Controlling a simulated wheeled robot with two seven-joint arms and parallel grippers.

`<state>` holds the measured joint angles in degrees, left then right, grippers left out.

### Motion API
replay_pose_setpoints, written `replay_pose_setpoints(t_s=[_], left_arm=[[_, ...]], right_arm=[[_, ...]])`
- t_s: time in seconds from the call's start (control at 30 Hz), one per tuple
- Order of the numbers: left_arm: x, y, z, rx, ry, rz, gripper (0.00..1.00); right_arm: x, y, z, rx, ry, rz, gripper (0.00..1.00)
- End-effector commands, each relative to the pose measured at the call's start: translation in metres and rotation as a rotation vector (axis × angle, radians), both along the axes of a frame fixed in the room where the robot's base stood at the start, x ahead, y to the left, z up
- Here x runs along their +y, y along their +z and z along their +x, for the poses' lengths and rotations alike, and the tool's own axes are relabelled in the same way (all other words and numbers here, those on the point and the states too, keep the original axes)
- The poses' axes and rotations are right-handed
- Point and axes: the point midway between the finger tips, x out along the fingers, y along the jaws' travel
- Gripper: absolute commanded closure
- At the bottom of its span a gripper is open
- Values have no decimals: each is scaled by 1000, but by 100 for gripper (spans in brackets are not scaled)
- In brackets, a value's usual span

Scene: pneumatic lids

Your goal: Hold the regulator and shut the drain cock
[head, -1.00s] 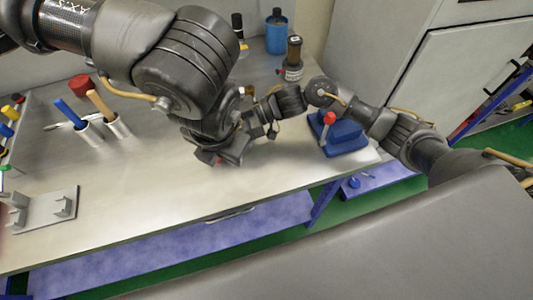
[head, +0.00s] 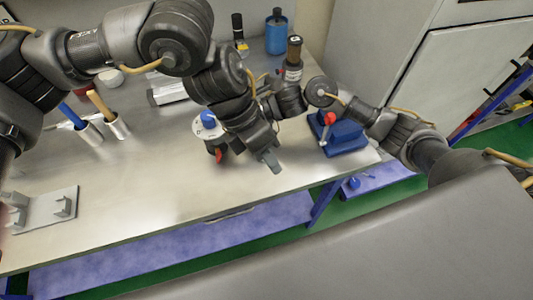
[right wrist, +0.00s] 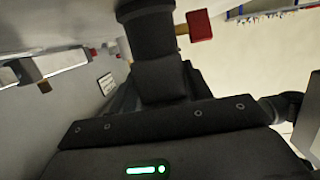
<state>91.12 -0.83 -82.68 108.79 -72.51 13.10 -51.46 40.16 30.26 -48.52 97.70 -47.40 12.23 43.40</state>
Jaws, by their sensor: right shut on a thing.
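The regulator (head: 200,129) shows a white round face and a blue knob on the bench, left of my grippers in the head view. A red handle (head: 219,155), apparently the drain cock, sticks out low on it. In the right wrist view a red block on a brass stem (right wrist: 200,25) shows beside a dark upright cylinder. My left gripper (head: 271,160) is to the right of the red handle, apart from it; its jaw gap is not clear. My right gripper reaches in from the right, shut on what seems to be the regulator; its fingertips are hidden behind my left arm.
A blue block with a red-knobbed lever (head: 345,136) stands at the bench's right end. Metal cups with handles (head: 117,126) and a grey fixture (head: 45,208) are at left. The front middle is clear.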

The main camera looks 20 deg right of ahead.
Motion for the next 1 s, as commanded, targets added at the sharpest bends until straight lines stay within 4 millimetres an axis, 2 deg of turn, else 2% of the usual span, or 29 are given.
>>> replay_pose_setpoints(t_s=[0.17,0.4,0.53,0.67,0.77,0.87,1.0], left_arm=[[0,0,0,-1,1,1,72],[0,0,0,0,0,-1,100],[4,-1,5,23,-8,-40,100],[17,-2,19,74,-35,-173,100],[37,-5,38,97,-57,-333,100],[66,-11,60,78,-64,-508,100],[119,-26,88,-27,-59,-710,100]], right_arm=[[0,-3,-1,4,0,-5,74],[0,-3,-1,4,0,-5,74],[0,-3,-1,4,0,-5,74],[-1,-3,-1,4,-1,-5,74],[-1,-3,-1,4,-1,-5,74],[-1,-3,0,4,-1,-5,74],[0,-3,0,4,-1,-5,74]])
